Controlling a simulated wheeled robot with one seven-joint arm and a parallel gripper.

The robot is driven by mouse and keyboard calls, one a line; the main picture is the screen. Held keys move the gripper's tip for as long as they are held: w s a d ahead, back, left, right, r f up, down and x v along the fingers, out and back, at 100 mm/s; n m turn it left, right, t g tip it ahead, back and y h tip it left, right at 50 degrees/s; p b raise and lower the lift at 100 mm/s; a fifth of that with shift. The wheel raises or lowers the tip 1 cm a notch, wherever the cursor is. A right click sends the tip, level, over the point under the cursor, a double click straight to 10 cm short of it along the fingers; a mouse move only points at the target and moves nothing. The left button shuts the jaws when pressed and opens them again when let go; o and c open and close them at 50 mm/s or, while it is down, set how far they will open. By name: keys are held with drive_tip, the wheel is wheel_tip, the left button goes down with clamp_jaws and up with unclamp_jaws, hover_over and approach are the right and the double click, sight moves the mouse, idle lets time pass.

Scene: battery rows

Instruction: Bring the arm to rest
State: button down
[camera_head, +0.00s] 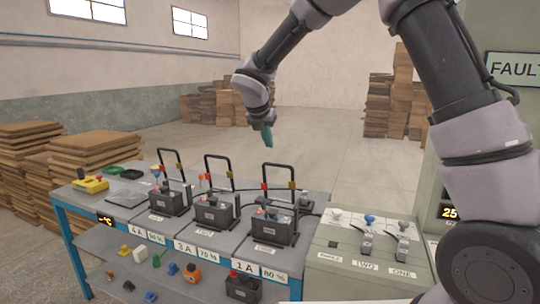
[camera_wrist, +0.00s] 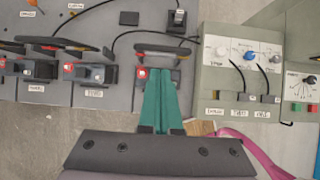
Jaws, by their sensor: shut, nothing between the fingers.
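My gripper (camera_head: 267,136) hangs from my bent arm above the rear right part of the bench, pointing down. Its green fingers are shut with nothing between them. In the wrist view the shut fingers (camera_wrist: 159,92) reach up the middle of the picture. Beyond them lies the right-hand black battery (camera_wrist: 142,74), partly hidden by the fingers. In the head view the gripper is clear above this battery's black handle frame and touches nothing.
The bench (camera_head: 185,230) carries three black batteries with tall handles, the nearest at right (camera_head: 272,228). A grey-green switch box (camera_head: 345,262) stands to its right. A yellow tool (camera_head: 91,184) lies at left. Wooden stacks (camera_head: 86,150) stand behind. Air around the gripper is free.

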drive_tip(key=shift+s+a+r, duration=0.1)
drive_tip(key=shift+s+r, duration=0.1)
drive_tip(key=shift+r, duration=0.65)
drive_tip(key=s+d+r+m+y, duration=0.1)
drive_tip(key=s+d+r+m, duration=0.45)
drive_tip(key=d+m, duration=0.35)
drive_tip(key=s+d+r+m, duration=0.55)
drive_tip(key=d+m, duration=0.25)
drive_tip(key=d, duration=0.2)
drive_tip(key=s+d+m+y, duration=0.1)
drive_tip(key=s+d+m, duration=0.1)
drive_tip(key=s+m, duration=0.4)
drive_tip(key=s+d+m+y, duration=0.1)
drive_tip(key=s+d+m, duration=0.2)
drive_tip(key=s+m, duration=0.3)
drive_tip(key=s+d+m+t+y, duration=0.1)
drive_tip(key=s+d+m, duration=0.2)
drive_tip(key=s+m, duration=0.3)
drive_tip(key=shift+d+r+m, duration=0.2)
drive_tip(key=shift+r+m, duration=0.25)
drive_tip(key=shift+m, duration=0.15)
